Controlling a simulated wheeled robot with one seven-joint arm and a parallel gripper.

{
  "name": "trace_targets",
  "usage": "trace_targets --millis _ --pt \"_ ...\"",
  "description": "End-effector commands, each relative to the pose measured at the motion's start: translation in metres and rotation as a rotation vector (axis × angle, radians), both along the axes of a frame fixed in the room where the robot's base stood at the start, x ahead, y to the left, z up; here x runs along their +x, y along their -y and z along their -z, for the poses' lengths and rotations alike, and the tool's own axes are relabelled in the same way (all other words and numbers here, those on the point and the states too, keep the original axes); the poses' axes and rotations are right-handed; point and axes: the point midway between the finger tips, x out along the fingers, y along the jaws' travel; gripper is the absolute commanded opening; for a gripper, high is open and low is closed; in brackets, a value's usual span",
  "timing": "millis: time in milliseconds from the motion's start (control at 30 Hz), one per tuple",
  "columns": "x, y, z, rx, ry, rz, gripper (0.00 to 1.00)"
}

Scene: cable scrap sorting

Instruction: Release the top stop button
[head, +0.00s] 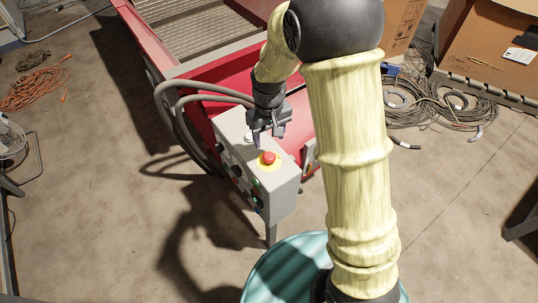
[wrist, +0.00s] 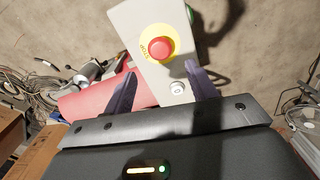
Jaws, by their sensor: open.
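The top stop button (head: 268,158) is a red mushroom button on a yellow ring, on the top face of a grey control box (head: 237,131). In the wrist view the red button (wrist: 160,47) sits beyond the fingertips, with "STOP" lettering on its ring. My gripper (head: 262,138) is above the box, just behind the button in the head view. In the wrist view my gripper (wrist: 158,78) is open, its two fingers apart, with nothing between them touching. I cannot tell whether the button is pressed in.
A small white button (wrist: 177,88) sits on the same top face, nearer the gripper. Several dark knobs line the box's front. Grey hoses (head: 185,92) curve beside it. A red machine (head: 205,62) stands behind, a teal drum (head: 270,272) in front. Cable coils (head: 455,100) lie at right.

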Motion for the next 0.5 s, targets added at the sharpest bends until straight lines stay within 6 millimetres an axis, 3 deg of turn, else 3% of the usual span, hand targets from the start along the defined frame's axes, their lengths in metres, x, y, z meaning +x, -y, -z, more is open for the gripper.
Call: trace_targets --millis 300,500 --pt "-0.001 0.0 0.059 -0.002 -0.004 0.001 0.57" --pt "-0.001 0.0 0.087 -0.001 -0.002 0.0 0.57"
